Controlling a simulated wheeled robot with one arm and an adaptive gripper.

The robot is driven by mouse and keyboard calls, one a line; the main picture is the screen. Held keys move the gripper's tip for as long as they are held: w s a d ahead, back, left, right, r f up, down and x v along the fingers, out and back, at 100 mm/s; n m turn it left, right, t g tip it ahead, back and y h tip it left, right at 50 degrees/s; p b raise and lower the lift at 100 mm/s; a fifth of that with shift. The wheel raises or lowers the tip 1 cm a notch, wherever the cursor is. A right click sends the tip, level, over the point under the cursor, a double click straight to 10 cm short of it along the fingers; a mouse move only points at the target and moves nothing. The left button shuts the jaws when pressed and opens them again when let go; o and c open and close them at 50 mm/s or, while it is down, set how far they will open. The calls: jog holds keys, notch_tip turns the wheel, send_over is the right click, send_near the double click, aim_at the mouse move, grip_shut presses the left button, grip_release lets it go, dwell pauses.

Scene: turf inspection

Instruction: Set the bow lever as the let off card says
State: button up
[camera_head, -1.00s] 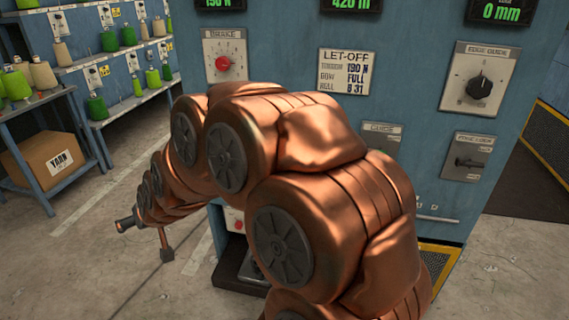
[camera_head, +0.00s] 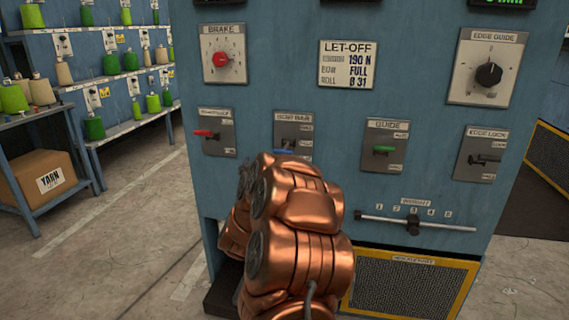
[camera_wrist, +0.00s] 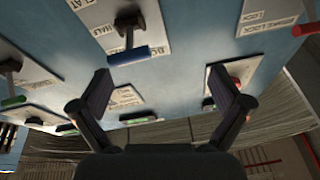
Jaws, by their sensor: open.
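The let-off card (camera_head: 347,64) on the blue machine panel reads tension 190 N, bow FULL, roll Ø 31. The bow bar plate (camera_head: 293,117) is below and left of it, with its lower part behind my arm. The blue handle of the bow lever (camera_head: 284,152) shows just above my arm; its exact setting is unclear. In the wrist view this blue handle (camera_wrist: 128,55) is up and left of centre, near plate marks FLAT and HALF. My gripper (camera_wrist: 160,84) is open and empty, apart from the handle. In the head view my arm hides it.
A red-handled lever (camera_head: 206,133) is to the left. A green-handled guide lever (camera_head: 383,149) and the black edge lock lever (camera_head: 484,159) are to the right. A horizontal slider (camera_head: 413,225) sits below. The yarn box (camera_head: 45,177) and shelves are at far left.

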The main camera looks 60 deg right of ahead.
aim_at(285, 149)
jog(key=shift+m+g+h, duration=0.6)
jog(key=shift+g+h, duration=0.3)
jog(key=shift+s+d+r+b, duration=0.2)
jog(key=shift+d+r+b, duration=0.15)
jog(key=shift+d, duration=1.1)
jog(key=shift+s+d+r+b, duration=0.25)
jog(key=shift+d+r, duration=0.15)
jog(key=shift+d, duration=1.1)
jog(key=shift+s+d+r+b, duration=0.25)
jog(key=shift+d+r, duration=0.1)
jog(key=shift+d, duration=1.1)
jog(key=shift+c, duration=0.2)
jog(key=c, duration=1.6)
jog(key=shift+r, duration=0.1)
